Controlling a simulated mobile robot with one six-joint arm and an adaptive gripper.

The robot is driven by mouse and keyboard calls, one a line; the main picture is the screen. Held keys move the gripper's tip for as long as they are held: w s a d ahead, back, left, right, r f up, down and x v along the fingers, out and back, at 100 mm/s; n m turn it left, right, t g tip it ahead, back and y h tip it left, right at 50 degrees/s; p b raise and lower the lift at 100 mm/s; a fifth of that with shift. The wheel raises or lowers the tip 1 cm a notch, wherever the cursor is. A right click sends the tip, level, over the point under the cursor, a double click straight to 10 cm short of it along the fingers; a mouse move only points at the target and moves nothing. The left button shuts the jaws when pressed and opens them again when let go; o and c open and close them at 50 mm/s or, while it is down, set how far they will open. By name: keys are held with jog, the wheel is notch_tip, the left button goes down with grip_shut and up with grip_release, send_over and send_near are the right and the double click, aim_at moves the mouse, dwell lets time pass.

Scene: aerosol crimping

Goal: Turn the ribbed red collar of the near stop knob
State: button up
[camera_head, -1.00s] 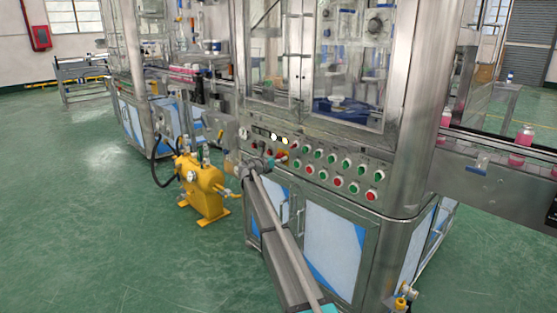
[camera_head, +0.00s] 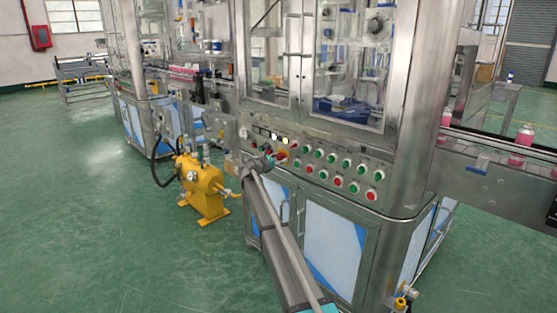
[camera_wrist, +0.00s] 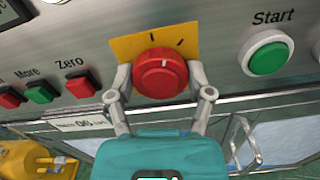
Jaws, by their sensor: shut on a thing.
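The red stop knob (camera_wrist: 152,84) sits on a yellow plate (camera_wrist: 128,47) on the steel control panel in the wrist view. A white mark shows on its face, and two dark marks show on the plate above it. My gripper (camera_wrist: 160,78) is shut on the knob, one finger on each side of its rim. The collar's ribs are too small to make out. In the head view my gripper (camera_head: 262,163) reaches the left part of the panel and hides most of the knob.
A green Start button (camera_wrist: 270,54) is right of the knob. Zero (camera_wrist: 82,85) and More (camera_wrist: 41,92) buttons are to its left. More green and red buttons line the panel (camera_head: 380,180). A yellow pump unit (camera_head: 203,190) stands on the floor at left.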

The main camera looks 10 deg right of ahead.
jog(key=shift+s+d+m, duration=0.1)
jog(key=shift+d+m, duration=0.05)
jog(key=shift+m, duration=1.65)
jog(key=o, duration=1.1)
jog(key=shift+o, duration=0.2)
jog(key=v, duration=1.2)
